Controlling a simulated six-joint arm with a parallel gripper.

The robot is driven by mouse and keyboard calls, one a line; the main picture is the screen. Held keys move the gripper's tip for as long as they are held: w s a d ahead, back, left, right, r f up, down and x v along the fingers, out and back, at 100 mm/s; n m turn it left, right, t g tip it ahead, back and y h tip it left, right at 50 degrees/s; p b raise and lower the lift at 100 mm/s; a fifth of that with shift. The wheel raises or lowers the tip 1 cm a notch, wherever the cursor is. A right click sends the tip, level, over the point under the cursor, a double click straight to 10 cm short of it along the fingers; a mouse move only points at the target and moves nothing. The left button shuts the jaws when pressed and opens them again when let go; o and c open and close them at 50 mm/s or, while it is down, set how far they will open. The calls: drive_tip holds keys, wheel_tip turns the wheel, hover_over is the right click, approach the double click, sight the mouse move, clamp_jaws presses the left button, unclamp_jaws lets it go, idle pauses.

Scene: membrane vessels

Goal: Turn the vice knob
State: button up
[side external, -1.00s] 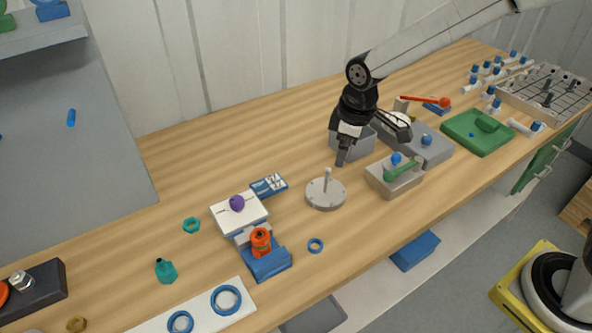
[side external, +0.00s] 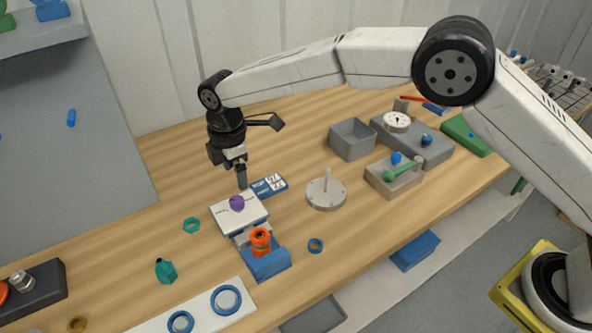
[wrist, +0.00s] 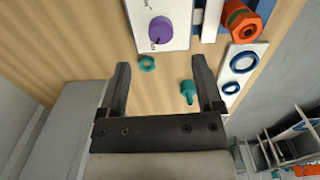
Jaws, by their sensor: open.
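A purple knob (side external: 237,203) sits on top of a white box (side external: 250,217) with dark markings. It also shows in the wrist view (wrist: 160,30), beyond the fingertips. A blue vice (side external: 270,265) with grey jaws stands in front of the white box. An orange-red ribbed part (side external: 260,240) stands upright at the vice; I cannot tell whether it or the purple knob is the vice knob. My gripper (side external: 242,184) points down just behind and above the purple knob, apparently not touching it. In the wrist view my gripper (wrist: 160,66) is open, with nothing between its fingers.
A teal ring (side external: 191,225) and teal bottle (side external: 166,271) lie left of the vice. A grey disc with a post (side external: 326,193) and an open grey bin (side external: 352,139) are farther right.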

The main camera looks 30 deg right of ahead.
sight(237, 199)
drive_tip(key=shift+a+f, duration=0.1)
drive_tip(key=shift+a, duration=0.3)
drive_tip(key=shift+f, duration=3.9)
clamp_jaws()
